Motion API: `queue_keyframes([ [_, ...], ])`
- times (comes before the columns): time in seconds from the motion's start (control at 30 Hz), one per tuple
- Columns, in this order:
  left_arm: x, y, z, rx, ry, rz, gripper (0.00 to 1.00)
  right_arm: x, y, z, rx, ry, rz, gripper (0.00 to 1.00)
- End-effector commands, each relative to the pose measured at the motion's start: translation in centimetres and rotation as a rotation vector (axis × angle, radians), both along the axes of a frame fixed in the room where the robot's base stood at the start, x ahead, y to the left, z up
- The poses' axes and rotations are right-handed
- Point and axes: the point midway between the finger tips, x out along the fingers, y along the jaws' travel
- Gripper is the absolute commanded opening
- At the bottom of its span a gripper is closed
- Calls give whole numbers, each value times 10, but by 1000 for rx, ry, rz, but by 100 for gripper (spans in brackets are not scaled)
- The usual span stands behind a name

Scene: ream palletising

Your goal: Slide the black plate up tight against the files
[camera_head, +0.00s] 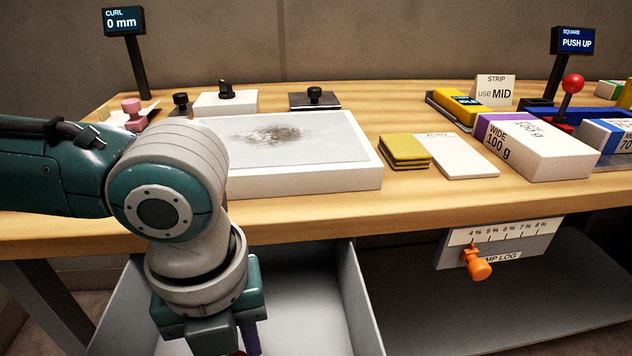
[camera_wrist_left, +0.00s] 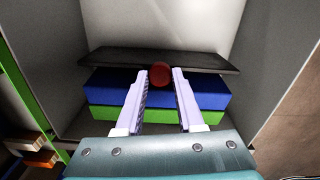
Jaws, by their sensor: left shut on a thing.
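The black plate (camera_wrist_left: 110,60) stands across the drawer in the left wrist view, with a red knob (camera_wrist_left: 160,70) at its middle. A blue file (camera_wrist_left: 110,88) and a green file (camera_wrist_left: 110,113) show beside it, on the side toward my wrist. No clear gap shows between plate and blue file, but I cannot tell whether they touch. My left gripper (camera_wrist_left: 161,82) is shut on the red knob, its two pale fingers passing over the files. In the head view the arm reaches down into the drawer and hides plate and files. My right gripper is not in view.
The grey drawer (camera_head: 358,300) is open below the table edge (camera_head: 300,232), its walls on both sides of my left gripper. An orange knob (camera_head: 478,266) sits on a scale panel to the right. A white block (camera_head: 305,182) lies on the tabletop above the drawer.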

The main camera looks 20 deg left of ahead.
Motion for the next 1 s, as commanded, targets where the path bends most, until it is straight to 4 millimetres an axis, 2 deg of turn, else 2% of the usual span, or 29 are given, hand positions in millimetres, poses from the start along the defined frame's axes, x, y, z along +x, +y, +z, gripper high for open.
queue_keyframes([
  [0.9,-31,-18,0,-2,5,-2,0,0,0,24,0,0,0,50],
  [0.93,-31,-18,0,-2,5,-2,39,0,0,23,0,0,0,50],
  [1.0,-31,-18,0,-2,5,-2,47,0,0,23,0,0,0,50],
])
